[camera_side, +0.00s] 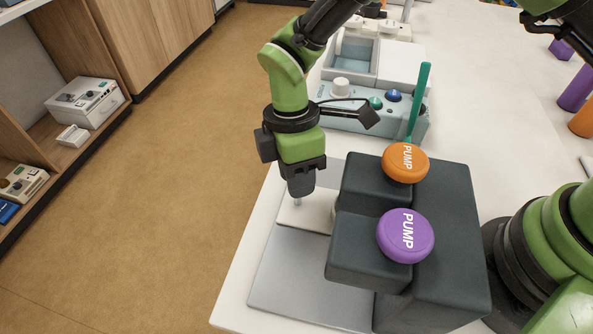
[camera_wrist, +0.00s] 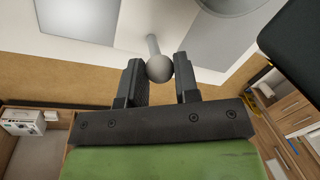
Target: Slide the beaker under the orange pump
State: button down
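The orange pump (camera_side: 405,162) and the purple pump (camera_side: 405,236) sit on a dark stepped stand (camera_side: 450,205), orange farther back. My gripper (camera_side: 302,195) points down just left of the stand. In the wrist view its two fingers (camera_wrist: 160,75) stand apart with a grey ball knob (camera_wrist: 159,69) between their tips. A thin rod (camera_wrist: 152,43) runs from the knob. Whether the fingers press on the knob is unclear. A round grey thing (camera_wrist: 232,4) is cut off at the wrist view's top edge.
A grey plate (camera_side: 305,280) lies on the white table in front of my gripper. A pale blue device (camera_side: 350,118) with knobs and a green upright bar (camera_side: 417,100) stand behind. The table's left edge is close, with open floor (camera_side: 170,200) beyond it.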

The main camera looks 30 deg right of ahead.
aim_at(291, 221)
jog(key=shift+s+a, duration=1.3)
jog(key=shift+a, duration=0.05)
jog(key=c, duration=0.9)
grip_release()
jog(key=shift+o, duration=0.2)
jog(key=shift+r, duration=0.1)
notch_tip(291, 221, up, 10)
jog(key=w, duration=0.2)
jog(key=shift+d+f, duration=0.2)
jog(key=shift+d, duration=0.05)
